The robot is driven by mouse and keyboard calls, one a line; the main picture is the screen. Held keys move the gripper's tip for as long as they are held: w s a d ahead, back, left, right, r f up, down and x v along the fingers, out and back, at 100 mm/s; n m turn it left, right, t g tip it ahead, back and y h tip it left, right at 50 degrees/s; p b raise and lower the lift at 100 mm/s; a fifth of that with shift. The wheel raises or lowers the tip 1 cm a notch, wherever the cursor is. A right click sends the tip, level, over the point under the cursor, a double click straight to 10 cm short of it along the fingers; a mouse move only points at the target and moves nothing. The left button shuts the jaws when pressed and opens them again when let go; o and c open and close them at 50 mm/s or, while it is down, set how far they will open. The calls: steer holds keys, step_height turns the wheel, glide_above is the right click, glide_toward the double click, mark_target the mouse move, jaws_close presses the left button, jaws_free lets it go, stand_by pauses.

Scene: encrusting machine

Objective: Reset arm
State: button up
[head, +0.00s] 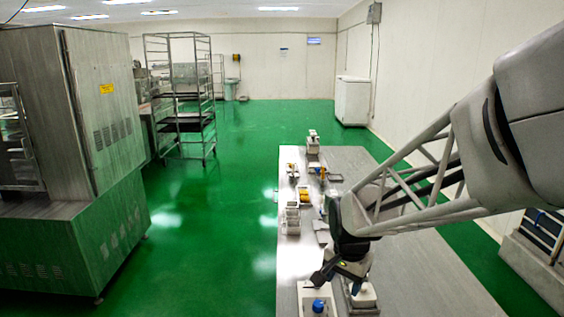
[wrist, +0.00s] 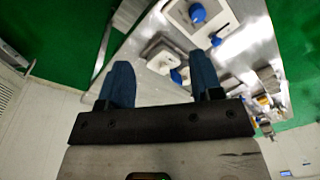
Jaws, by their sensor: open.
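My gripper (head: 330,276) hangs at the end of my arm over the near part of the long grey table (head: 425,275). In the wrist view my gripper (wrist: 163,76) shows two blue fingers standing well apart, with nothing held between them. A white device with a round blue knob (head: 318,305) stands below the gripper at the table's near left edge, and its knob shows in the wrist view (wrist: 197,13). A second white device (head: 362,297) stands just right of it, partly hidden by my wrist. A small blue part (wrist: 176,76) shows near the right finger.
Small trays and containers (head: 291,218) line the table's left side, with a white device (head: 313,143) at the far end. The table's right side is bare. A steel machine (head: 75,150) and a rack trolley (head: 182,100) stand left across open green floor.

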steer(key=s+d+r+n, duration=0.2)
steer(key=s+r+n, duration=0.1)
steer(key=s, duration=0.7)
steer(key=s+d+r+n+t, duration=0.1)
steer(key=s+r+n, duration=0.3)
steer(key=s, duration=0.6)
steer(key=shift+s+d+r, duration=0.4)
steer(key=shift+d+r, duration=0.2)
steer(key=shift+r, duration=0.25)
